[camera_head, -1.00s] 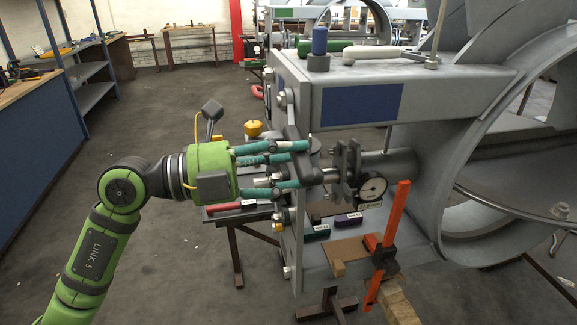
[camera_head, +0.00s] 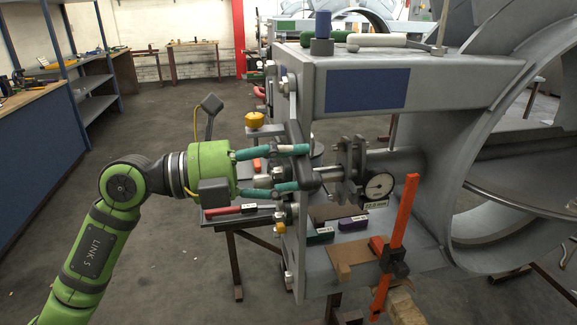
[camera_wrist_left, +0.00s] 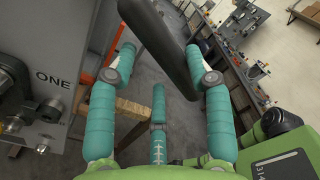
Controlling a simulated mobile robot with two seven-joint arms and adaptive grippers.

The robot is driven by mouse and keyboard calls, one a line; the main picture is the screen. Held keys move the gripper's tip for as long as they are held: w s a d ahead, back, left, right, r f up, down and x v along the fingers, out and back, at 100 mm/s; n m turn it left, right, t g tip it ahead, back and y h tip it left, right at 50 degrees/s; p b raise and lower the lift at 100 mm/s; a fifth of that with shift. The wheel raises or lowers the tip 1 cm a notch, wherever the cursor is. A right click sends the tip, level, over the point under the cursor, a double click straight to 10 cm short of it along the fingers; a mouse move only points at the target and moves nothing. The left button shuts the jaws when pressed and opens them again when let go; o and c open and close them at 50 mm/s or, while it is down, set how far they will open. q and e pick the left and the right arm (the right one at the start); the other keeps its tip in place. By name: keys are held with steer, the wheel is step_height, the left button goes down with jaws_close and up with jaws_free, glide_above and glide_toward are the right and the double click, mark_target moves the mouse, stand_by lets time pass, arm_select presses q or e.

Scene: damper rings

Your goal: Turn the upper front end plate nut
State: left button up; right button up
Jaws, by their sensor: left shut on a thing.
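The grey end plate (camera_head: 284,120) stands at the front of the steel frame, with an upper nut (camera_head: 284,82) near its top and a lower nut (camera_head: 289,280). In the left wrist view the dark bar (camera_wrist_left: 160,45) passes between the teal fingers. The bar's contact with the nut cannot be made out. My right gripper is not in view.
A dial gauge (camera_head: 379,187) sits just right of the gripper. An orange clamp (camera_head: 398,235) stands in front on the lower beam. A tray with a red tool (camera_head: 222,211) lies below my gripper. Open floor (camera_head: 130,210) is at left.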

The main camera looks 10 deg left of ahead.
arm_select(q)
steer(key=shift+f, duration=0.45)
steer(key=shift+w+a+r+n+p, duration=0.15)
steer(key=shift+w+r+n+p, duration=0.15)
steer(key=shift+p, duration=0.5)
stand_by(0.5)
steer(key=shift+s, duration=0.1)
steer(key=shift+s+r, duration=0.1)
steer(key=shift+s, duration=0.05)
jaws_close()
steer(key=shift+a, duration=0.3)
stand_by(0.6)
